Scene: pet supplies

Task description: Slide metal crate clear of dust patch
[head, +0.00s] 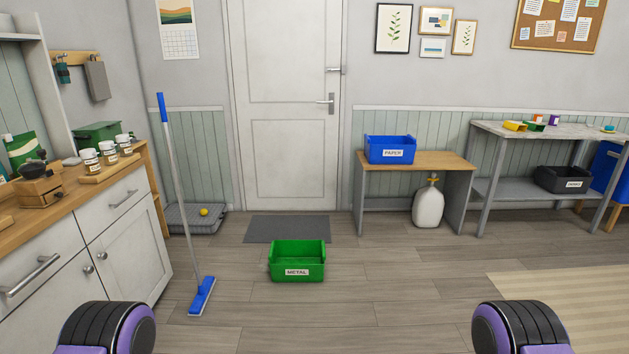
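The metal crate (297,272) is a green open-topped bin with a white label reading METAL. It stands upright on the wood-plank floor in the middle of the head view, just in front of the grey doormat. I cannot make out a distinct dust patch; any dust under the crate is hidden. Neither of my grippers shows. Only rounded black and purple parts of my own arms show at the bottom left and bottom right, well apart from the crate.
A blue-headed broom (202,297) stands left of the crate, beside the white cabinet (127,232). The grey doormat (287,229) lies before the door. A bench (430,160) holds a blue PAPER bin (390,149). A striped rug (580,305) lies right. Floor right of the crate is clear.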

